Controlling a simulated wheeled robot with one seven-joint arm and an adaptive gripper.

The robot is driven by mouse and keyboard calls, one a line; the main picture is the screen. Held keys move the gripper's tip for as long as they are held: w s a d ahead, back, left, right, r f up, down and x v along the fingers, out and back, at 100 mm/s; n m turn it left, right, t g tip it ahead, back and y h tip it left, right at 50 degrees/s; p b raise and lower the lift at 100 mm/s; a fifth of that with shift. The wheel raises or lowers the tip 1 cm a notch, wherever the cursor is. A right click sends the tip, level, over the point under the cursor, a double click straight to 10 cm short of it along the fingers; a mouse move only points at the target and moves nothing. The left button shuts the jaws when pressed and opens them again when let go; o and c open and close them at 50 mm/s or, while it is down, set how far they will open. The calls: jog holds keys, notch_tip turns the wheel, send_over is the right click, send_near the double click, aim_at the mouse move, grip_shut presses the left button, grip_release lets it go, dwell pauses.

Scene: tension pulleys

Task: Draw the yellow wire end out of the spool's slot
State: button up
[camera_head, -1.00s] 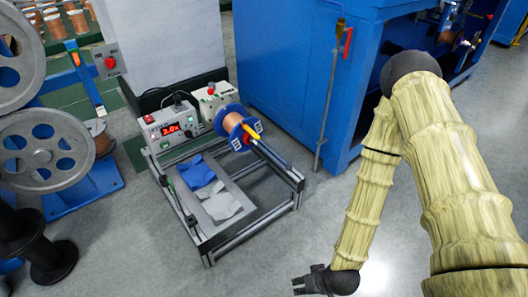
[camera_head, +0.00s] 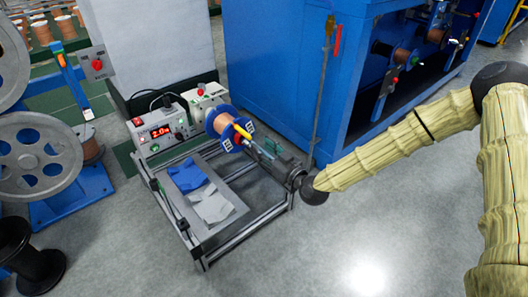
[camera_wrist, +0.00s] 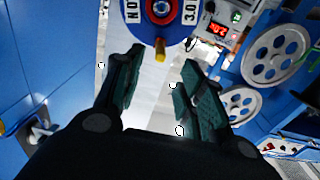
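The spool (camera_head: 217,124) has blue flanges and copper winding and sits on the bench-like frame. The yellow wire end (camera_head: 243,133) sticks out at its near flange. In the wrist view the blue flange (camera_wrist: 181,24) fills the top middle, and the yellow wire end (camera_wrist: 160,47) points down between the fingertips, seemingly touching neither. My gripper (camera_head: 258,148) is beside the spool, on its right. Its two dark green fingers show spread apart in the wrist view (camera_wrist: 162,62), with nothing gripped. The slot itself is too small to make out.
The metal frame (camera_head: 203,264) holds blue and grey cloths (camera_head: 188,177). A blue machine cabinet (camera_head: 270,75) is close at the right rear. Open floor lies in front.

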aim_at(251, 139)
jog(key=shift+b+x, duration=0.85)
jog(key=shift+x, duration=3.55)
grip_shut()
